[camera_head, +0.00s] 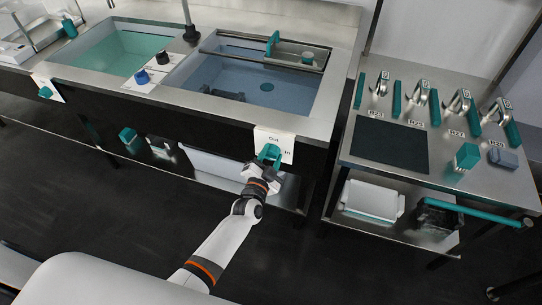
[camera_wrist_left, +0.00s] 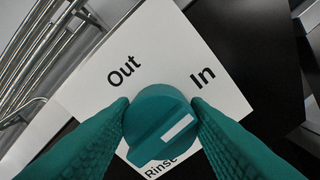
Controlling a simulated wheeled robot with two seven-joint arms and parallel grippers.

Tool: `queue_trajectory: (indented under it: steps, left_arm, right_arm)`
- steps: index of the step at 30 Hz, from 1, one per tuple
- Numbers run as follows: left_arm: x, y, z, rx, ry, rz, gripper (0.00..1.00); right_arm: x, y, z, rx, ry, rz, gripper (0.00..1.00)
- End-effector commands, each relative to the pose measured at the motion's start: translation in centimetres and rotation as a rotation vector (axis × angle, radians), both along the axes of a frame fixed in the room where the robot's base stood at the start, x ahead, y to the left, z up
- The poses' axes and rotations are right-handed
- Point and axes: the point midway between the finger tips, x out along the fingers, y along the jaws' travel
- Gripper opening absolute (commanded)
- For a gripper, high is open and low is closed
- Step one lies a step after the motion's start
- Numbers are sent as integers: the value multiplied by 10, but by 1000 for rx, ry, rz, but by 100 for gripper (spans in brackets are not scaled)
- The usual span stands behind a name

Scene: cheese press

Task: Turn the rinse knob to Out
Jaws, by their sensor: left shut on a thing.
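The teal rinse knob (camera_head: 270,153) sits on a white plate (camera_head: 287,147) on the front of the sink counter. In the left wrist view the knob (camera_wrist_left: 152,112) carries a white mark on its right side, slanting up to the right, on the side of the word In. The plate (camera_wrist_left: 185,48) reads Out at upper left, In at upper right and Rinse below, partly hidden by the knob. My left gripper (camera_head: 266,164) is at the knob; its teal fingers (camera_wrist_left: 158,112) close on it from both sides. My right gripper is not in view.
Above are a rinse basin (camera_head: 262,86) with bluish water and a green-water basin (camera_head: 118,53). Another teal knob (camera_head: 45,92) is at the far left. A steel table (camera_head: 345,160) with labelled presses stands at right. Dark floor lies open in front.

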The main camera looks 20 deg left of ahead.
Motion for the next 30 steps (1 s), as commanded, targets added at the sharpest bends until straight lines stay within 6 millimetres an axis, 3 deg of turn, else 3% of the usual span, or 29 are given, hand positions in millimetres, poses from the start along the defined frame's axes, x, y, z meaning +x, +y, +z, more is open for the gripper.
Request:
queue_trajectory:
  steps: [30]
  left_arm:
    - [0,4,0,-892,31,0,19]
  right_arm:
    - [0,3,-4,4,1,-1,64]
